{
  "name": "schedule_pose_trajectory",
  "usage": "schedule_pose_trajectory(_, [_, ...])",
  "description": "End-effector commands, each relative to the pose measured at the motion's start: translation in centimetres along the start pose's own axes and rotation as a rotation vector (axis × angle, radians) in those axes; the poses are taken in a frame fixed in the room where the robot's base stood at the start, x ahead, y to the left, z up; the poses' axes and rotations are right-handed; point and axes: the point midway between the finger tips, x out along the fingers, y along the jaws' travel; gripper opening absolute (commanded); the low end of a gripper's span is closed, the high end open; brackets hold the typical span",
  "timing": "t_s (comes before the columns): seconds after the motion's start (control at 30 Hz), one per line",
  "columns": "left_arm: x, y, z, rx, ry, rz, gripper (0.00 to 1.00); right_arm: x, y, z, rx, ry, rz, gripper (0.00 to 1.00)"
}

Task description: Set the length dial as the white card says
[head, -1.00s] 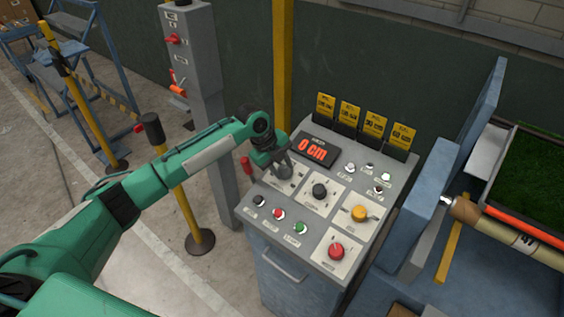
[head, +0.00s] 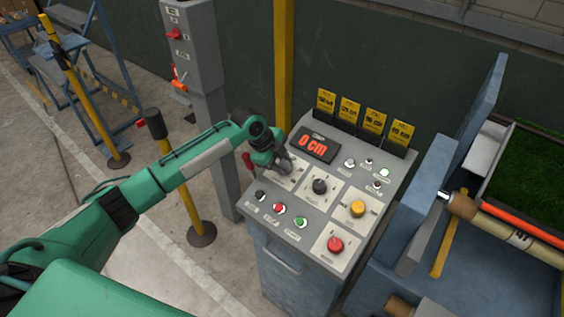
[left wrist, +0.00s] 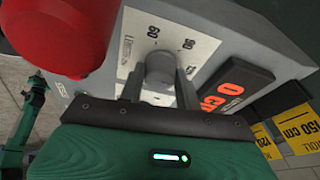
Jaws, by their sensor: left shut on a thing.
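The length dial is a grey knob (left wrist: 160,68) on a white plate (left wrist: 185,32) with printed numbers, "60" among them, at the upper left of the console's sloping panel. My left gripper (head: 283,166) is shut on this knob, one finger on each side in the left wrist view (left wrist: 160,88). In the head view the gripper mostly covers the knob. The display (head: 314,145) just behind it reads "0 cm" in red; it also shows in the left wrist view (left wrist: 232,88). I see no separate white card. My right gripper is out of view.
Black (head: 320,186), yellow (head: 358,208) and red (head: 335,244) knobs share the panel with several small buttons. Yellow cards (head: 349,109) stand along its back edge. A big red part (left wrist: 62,30) is close beside the gripper. A turf machine (head: 480,235) stands at right.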

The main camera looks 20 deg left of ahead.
Motion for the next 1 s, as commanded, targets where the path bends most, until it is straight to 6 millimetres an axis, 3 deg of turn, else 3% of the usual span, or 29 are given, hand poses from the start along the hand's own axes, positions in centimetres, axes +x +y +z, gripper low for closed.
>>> schedule_pose_trajectory(0.13, [-0.1, -0.1, 0.1, 0.000, -0.003, -0.002, 0.11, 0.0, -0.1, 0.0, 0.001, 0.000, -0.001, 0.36])
schedule_pose_trajectory(0.17, [-0.1, -0.1, 0.1, 0.000, -0.003, -0.002, 0.36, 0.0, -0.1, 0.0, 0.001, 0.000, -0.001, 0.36])
schedule_pose_trajectory(0.27, [-0.1, -0.1, 0.1, 0.000, -0.003, -0.001, 0.55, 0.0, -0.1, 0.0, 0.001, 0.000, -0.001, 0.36])
schedule_pose_trajectory(0.67, [-0.7, -0.1, 0.1, 0.001, -0.001, -0.003, 0.55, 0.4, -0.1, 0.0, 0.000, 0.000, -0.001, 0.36])
schedule_pose_trajectory(0.77, [-2.0, 0.0, 0.2, 0.002, -0.003, -0.003, 0.55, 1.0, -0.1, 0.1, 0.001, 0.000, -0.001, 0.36])
schedule_pose_trajectory(1.0, [-7.5, 0.0, 0.3, 0.003, -0.003, -0.006, 0.55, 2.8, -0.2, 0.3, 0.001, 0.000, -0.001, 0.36])
